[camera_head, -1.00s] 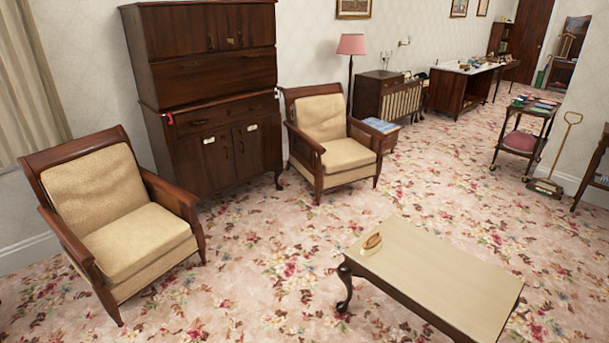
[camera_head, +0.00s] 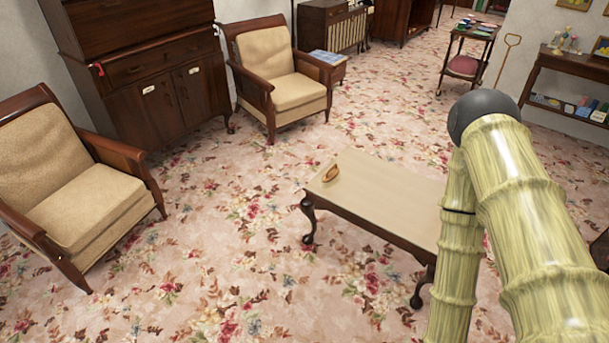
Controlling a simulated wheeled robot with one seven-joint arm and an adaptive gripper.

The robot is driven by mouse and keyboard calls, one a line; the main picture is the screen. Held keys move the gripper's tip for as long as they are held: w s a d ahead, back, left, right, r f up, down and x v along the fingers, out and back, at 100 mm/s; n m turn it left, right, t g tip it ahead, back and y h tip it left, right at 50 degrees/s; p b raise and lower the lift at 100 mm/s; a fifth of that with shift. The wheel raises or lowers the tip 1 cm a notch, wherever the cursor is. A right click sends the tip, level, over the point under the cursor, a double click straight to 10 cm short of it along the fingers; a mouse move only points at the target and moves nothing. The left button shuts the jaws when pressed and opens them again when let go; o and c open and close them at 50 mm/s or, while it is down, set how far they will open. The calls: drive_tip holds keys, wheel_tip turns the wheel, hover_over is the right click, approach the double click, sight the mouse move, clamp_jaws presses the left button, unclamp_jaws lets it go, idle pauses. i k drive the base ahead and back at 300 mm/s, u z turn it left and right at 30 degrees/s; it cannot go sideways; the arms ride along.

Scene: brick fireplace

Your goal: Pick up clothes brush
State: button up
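A small brown object with a pale edge, which looks like the clothes brush (camera_head: 331,173), lies on the far left corner of the low coffee table (camera_head: 377,190). The table has a beige top and dark curved legs. My arm, with yellow-green ribbed links and a dark round joint, rises at the right and hides the table's right part. My gripper is not in view.
Two cushioned armchairs (camera_head: 88,193) and (camera_head: 279,75) stand at the left and behind the table, by a dark cabinet (camera_head: 150,75). A trolley (camera_head: 467,55) and a shelf table (camera_head: 567,85) stand at the back right. Flowered carpet (camera_head: 230,250) is clear left of the coffee table.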

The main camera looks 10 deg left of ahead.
sight(331, 176)
drive_tip(key=u, duration=4.05)
drive_tip(key=k, duration=1.25)
drive_tip(key=z, duration=0.5)
